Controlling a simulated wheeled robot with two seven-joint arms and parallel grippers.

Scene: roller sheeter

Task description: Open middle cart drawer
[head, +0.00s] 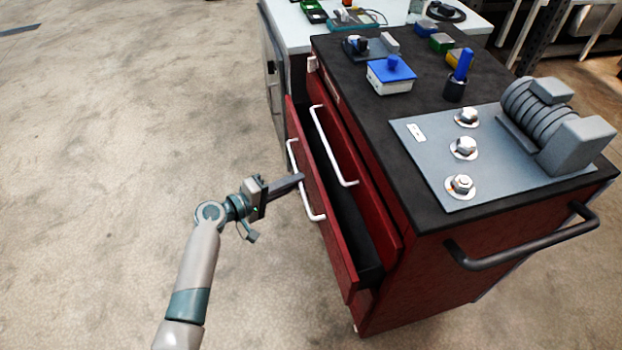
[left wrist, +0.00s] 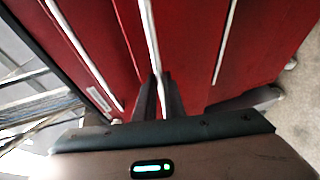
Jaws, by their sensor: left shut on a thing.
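The red cart (head: 430,285) has white bar handles on its drawer fronts. The middle drawer (head: 338,245) stands partly out, and its dark inside shows behind its front. My left gripper (head: 300,178) is shut on the middle drawer's handle (head: 315,214), partway along the bar. In the left wrist view, the dark fingers of my left gripper (left wrist: 161,98) close around the middle handle (left wrist: 150,35), with another handle on each side. The top drawer's handle (head: 330,150) is free of the gripper, and that drawer looks shut. My right gripper is not in view.
The cart's black top (head: 340,50) carries a grey plate (head: 425,165) with bolts, a grey coiled part (head: 545,115), a blue-lidded box (head: 391,75) and several small items. A black push bar (head: 525,240) juts from the near end. Bare concrete floor (head: 110,150) lies open to the left.

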